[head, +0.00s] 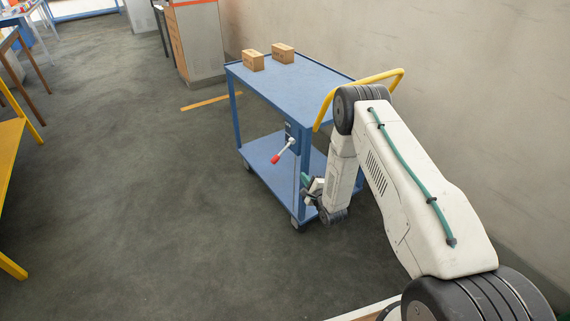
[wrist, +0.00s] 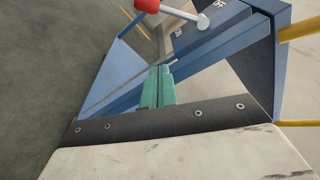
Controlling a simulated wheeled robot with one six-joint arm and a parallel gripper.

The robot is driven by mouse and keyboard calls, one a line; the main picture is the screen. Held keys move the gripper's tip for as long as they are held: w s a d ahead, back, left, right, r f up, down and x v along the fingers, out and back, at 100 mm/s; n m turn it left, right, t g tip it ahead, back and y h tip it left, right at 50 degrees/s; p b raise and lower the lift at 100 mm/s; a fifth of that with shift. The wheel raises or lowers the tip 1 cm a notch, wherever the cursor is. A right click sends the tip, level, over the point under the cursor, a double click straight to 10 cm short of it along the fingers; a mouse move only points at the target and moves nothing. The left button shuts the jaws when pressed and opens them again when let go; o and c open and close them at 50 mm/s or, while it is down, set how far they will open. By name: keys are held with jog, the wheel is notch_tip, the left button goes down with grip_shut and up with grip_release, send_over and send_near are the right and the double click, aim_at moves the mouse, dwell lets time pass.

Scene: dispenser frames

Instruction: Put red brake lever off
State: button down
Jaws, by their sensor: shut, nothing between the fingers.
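The brake lever is a pale metal rod with a red grip (head: 276,159), mounted on a dark plate on the post of a blue cart (head: 302,210). In the head view it slants down and left from its pivot. In the wrist view the red grip (wrist: 147,5) is at the top edge, partly cut off, with the rod running right to its pivot beside an "OFF" mark. My gripper (head: 306,180) is below and right of the lever, apart from it. Its green fingers (wrist: 159,72) are shut and empty in the wrist view, pointing toward the cart frame.
Two cardboard boxes (head: 253,61) (head: 283,53) stand on the cart's top shelf. A yellow push handle (head: 372,78) rises at its right end, close to my arm. A wall is behind. A yellow frame (head: 12,165) stands at far left. The floor left of the cart is clear.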

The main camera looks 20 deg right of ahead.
aim_at(282, 151)
jog(key=w+a, duration=0.5)
jog(key=w, duration=0.5)
jog(key=shift+w+a+r, duration=0.15)
jog(key=shift+r, duration=0.3)
